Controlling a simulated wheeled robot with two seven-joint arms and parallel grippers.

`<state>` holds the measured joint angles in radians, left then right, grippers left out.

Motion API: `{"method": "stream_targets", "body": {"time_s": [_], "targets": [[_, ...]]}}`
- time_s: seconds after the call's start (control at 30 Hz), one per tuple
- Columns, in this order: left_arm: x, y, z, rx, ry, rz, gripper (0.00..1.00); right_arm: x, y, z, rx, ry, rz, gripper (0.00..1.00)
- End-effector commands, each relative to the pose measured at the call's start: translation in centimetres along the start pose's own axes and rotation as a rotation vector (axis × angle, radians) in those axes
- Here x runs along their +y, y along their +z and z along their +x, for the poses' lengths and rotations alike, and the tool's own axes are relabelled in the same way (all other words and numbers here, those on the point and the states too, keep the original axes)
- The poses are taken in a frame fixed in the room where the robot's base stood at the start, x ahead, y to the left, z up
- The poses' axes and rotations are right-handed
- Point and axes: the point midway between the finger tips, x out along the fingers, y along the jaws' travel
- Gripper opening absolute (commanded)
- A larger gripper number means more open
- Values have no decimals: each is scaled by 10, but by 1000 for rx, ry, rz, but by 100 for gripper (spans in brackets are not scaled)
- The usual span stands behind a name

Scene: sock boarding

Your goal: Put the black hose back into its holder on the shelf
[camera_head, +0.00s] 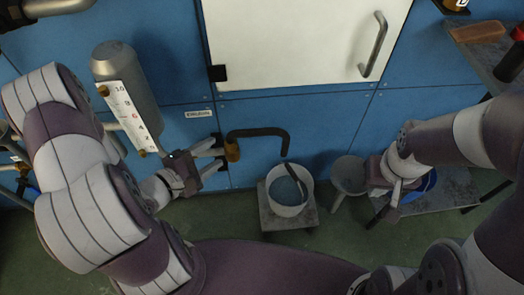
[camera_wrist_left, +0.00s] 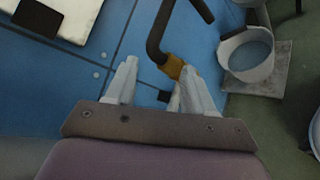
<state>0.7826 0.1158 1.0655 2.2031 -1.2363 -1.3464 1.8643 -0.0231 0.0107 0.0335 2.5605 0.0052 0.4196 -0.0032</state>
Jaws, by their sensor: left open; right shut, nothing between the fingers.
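The black hose (camera_head: 262,132) is a bent black tube with a brass end piece (camera_head: 232,151), in front of the blue wall panels. Its other end points down above a white round tub. My left gripper (camera_head: 222,151) is open, with its fingertips beside the brass end. In the left wrist view, the hose (camera_wrist_left: 155,35) reaches down to the brass end between my spread left fingers (camera_wrist_left: 160,70), closer to the right finger. My right gripper (camera_head: 384,212) is shut and empty, low at the right, far from the hose. I cannot make out the holder.
The white tub (camera_head: 290,210) stands on a small grey platform. A grey stool (camera_head: 349,172) stands right of it. A grey shelf (camera_head: 485,65) at upper right bears a brown block (camera_head: 478,31). A grey cylinder with a scale (camera_head: 135,85) is near my left arm.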

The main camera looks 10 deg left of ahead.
Motion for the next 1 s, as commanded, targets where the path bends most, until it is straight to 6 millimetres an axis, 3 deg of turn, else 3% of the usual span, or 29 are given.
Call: {"method": "stream_targets", "body": {"time_s": [0.03, 0.13, 0.4, 0.57, 0.8, 1.0], "targets": [[-7, -1, 1, -21, 28, -51, 53, 0, 1, 10, 1, 0, 0, 0], [-6, 4, 10, -45, 48, -88, 53, 0, 1, 14, 1, 0, 0, 0], [-2, 7, 61, -46, 46, -83, 53, 0, 4, 34, 1, 0, 0, 0], [0, 8, 74, -42, 48, -85, 53, 0, 4, 38, 1, 0, 0, 0], [-1, 9, 116, -43, 48, -83, 53, 0, 8, 66, 0, 0, 0, 0], [3, 11, 125, -39, 48, -87, 53, 0, 8, 66, 1, 0, 0, 0]]}}
